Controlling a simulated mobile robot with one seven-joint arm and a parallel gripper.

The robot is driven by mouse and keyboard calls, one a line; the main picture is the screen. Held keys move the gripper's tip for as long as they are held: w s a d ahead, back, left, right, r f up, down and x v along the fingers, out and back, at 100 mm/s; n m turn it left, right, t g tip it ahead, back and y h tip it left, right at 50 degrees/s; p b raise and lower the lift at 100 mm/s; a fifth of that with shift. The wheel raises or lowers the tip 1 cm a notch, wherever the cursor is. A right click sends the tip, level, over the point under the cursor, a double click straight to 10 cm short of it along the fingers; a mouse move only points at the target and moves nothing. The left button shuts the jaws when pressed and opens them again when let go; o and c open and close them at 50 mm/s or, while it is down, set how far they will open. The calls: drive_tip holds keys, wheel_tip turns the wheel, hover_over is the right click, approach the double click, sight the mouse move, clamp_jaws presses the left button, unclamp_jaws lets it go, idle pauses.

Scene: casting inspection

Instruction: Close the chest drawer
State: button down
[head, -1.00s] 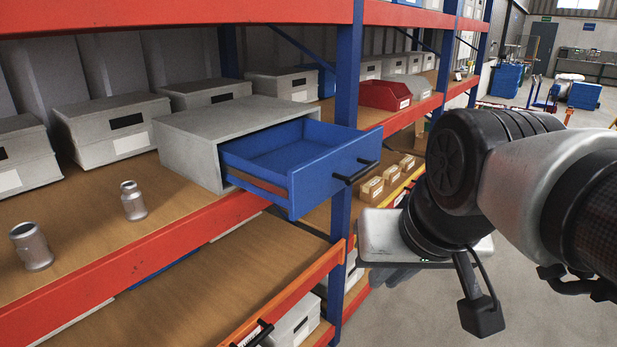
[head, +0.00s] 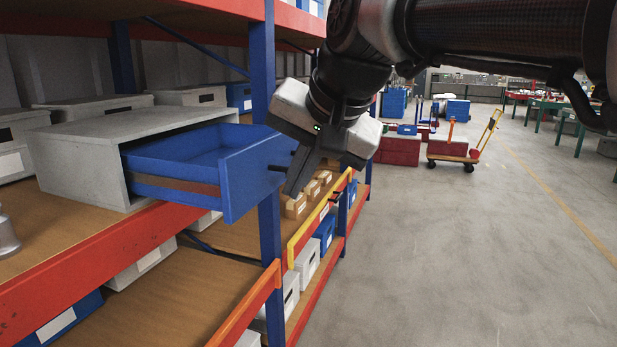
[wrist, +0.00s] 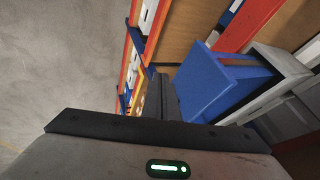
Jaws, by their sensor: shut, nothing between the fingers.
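The grey chest (head: 75,158) stands on the wooden upper shelf at the left in the head view. Its blue drawer (head: 245,178) is pulled well out and hangs past the red shelf beam. The drawer looks empty. A dark handle (head: 278,168) shows on its front, partly hidden by my gripper. My gripper (head: 291,190) is shut and empty, its fingers pointing down just in front of the drawer front. I cannot tell whether they touch it. In the wrist view the drawer (wrist: 215,88) lies right of the fingers (wrist: 160,80), with the grey chest (wrist: 275,70) beyond it.
A blue rack post (head: 262,90) stands beside the drawer. Small tan boxes (head: 294,206) and a yellow rail (head: 318,218) lie below the gripper. A metal part (head: 5,240) stands at the far left. A hand truck (head: 455,150) is farther back; the floor (head: 450,260) at right is clear.

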sight(254, 205)
drive_tip(key=shift+w+a+f+b, duration=0.1)
drive_tip(key=shift+w+a+f, duration=0.65)
drive_tip(key=shift+a, duration=0.15)
drive_tip(key=shift+w+a+f+b, duration=0.15)
drive_tip(key=shift+w+a+f, duration=0.6)
drive_tip(key=shift+a, duration=0.2)
drive_tip(key=shift+w+a+f+b, duration=0.1)
drive_tip(key=shift+w+a+f, duration=0.6)
drive_tip(key=shift+a, duration=0.2)
drive_tip(key=shift+w+a+p, duration=0.1)
drive_tip(key=shift+a+p, duration=0.25)
drive_tip(key=shift+a, duration=0.2)
drive_tip(key=w+a+p, duration=0.2)
drive_tip(key=a+p, duration=0.1)
drive_tip(key=a, duration=0.3)
drive_tip(key=w+a+p, duration=0.2)
drive_tip(key=a, duration=0.4)
drive_tip(key=w+a+p, duration=0.2)
drive_tip(key=a+p, duration=0.1)
drive_tip(key=a, duration=0.3)
drive_tip(key=shift+w+a+p, duration=0.3)
drive_tip(key=shift+w+a, duration=0.05)
drive_tip(key=shift+w, duration=0.05)
drive_tip(key=shift+a, duration=0.15)
drive_tip(key=shift+r, duration=0.1)
